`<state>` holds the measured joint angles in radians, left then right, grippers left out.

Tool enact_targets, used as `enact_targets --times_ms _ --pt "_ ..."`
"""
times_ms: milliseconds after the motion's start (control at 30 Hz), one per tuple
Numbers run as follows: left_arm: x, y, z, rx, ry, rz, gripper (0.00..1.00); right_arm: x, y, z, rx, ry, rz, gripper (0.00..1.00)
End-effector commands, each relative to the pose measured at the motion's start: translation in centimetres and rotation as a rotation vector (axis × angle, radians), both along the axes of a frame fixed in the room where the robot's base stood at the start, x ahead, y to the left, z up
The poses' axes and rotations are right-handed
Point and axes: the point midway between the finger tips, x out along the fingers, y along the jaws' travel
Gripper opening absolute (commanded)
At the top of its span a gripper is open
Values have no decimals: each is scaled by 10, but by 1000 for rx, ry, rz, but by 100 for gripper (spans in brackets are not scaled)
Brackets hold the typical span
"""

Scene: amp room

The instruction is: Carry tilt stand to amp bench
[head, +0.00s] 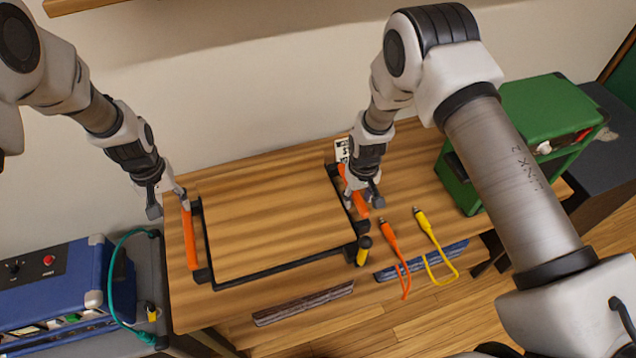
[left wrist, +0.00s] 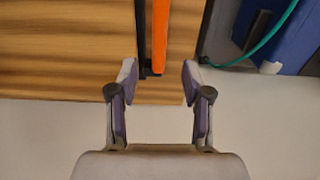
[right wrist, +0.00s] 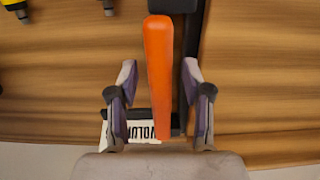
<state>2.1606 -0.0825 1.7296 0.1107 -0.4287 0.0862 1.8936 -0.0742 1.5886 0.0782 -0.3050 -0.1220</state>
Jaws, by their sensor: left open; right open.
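The tilt stand (head: 284,268) is a flat black frame with an orange handle on each side, resting on a wooden bench (head: 310,158); wood shows inside the frame. My left gripper (head: 168,202) is open at the far end of the left orange handle (head: 189,240). In the left wrist view this handle (left wrist: 160,35) ends just ahead of the open fingers. My right gripper (head: 362,202) is open at the right orange handle (head: 354,192), partly hiding it. In the right wrist view that handle (right wrist: 159,75) runs between the open fingers (right wrist: 160,88). Which bench is the amp bench is unclear.
An orange-plugged cable (head: 393,245) and a yellow cable (head: 432,240) lie right of the stand. A yellow-black plug (head: 364,250) is by its near right corner. A green amp (head: 545,112) stands at right, a blue amp (head: 65,290) with a teal cable (head: 112,270) at left.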

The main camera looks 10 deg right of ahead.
Motion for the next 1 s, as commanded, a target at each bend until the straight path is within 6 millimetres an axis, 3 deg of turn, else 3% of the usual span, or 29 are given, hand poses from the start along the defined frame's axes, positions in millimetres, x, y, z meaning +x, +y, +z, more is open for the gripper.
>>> enact_targets --times_ms 133,233,500,633,767,1000 --pt "-1 0 10 0 1 0 49 0 0 4 0 -1 0 49" --pt "-1 0 11 0 2 0 49 1 0 18 0 -2 1 49" --pt "-1 0 10 0 1 0 49 1 0 85 1 -5 0 49" --pt "0 0 10 0 1 0 49 0 0 109 0 -3 0 49" --pt "0 0 10 0 1 0 49 -1 0 120 0 -1 0 49" --pt "0 0 10 0 1 0 49 -1 0 121 0 -1 0 49"
